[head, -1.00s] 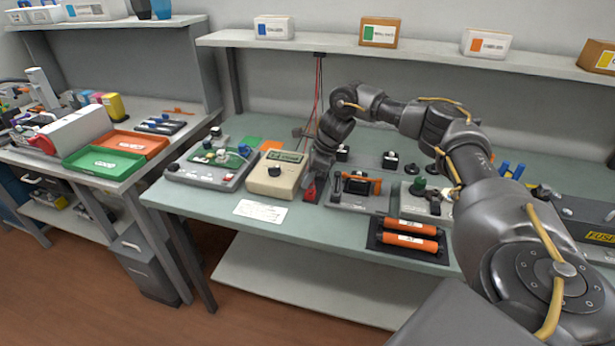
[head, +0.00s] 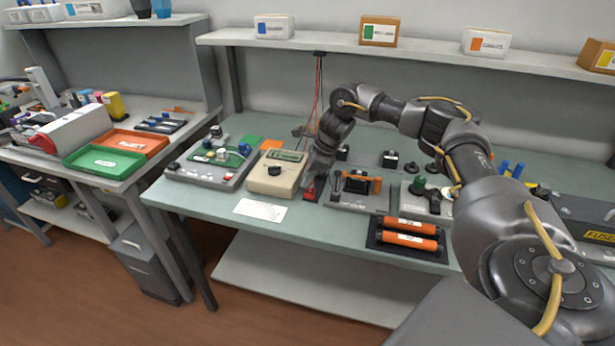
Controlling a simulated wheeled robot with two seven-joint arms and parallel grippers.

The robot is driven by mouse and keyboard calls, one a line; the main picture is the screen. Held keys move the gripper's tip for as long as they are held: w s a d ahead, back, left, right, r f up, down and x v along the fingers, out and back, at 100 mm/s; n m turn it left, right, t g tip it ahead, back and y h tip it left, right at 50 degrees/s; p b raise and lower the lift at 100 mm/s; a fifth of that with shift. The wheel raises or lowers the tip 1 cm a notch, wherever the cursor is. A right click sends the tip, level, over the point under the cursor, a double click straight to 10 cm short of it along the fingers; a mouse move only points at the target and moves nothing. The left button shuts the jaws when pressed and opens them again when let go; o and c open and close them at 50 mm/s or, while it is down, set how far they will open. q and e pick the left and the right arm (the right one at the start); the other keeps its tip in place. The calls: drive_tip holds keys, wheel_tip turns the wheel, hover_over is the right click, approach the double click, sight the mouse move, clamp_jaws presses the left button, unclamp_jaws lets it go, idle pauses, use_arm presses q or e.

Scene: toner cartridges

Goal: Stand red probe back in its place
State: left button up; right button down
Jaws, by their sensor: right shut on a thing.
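My right gripper (head: 312,182) points down just right of the beige meter (head: 275,174) on the green bench. It is shut on the red probe (head: 311,192), of which only a small red part shows low between the fingers and a dark stand or block beneath. The rest of the probe is hidden by the gripper, so I cannot tell whether its tip is seated. Red and dark cables (head: 318,90) hang from the shelf bracket down behind the gripper. My left gripper is not in view.
A grey fixture with an orange roller part (head: 358,187) stands close right of the gripper. A tray with two orange cartridges (head: 405,240) is nearer the front. A circuit board fixture (head: 212,165) is left of the meter. A white card (head: 260,210) lies at the front edge.

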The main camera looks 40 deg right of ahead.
drive_tip(key=shift+f+b, duration=0.4)
drive_tip(key=shift+f, duration=0.35)
idle(0.4)
drive_tip(key=c, duration=1.2)
unclamp_jaws()
drive_tip(key=v, duration=1.1)
drive_tip(key=shift+f, duration=0.1)
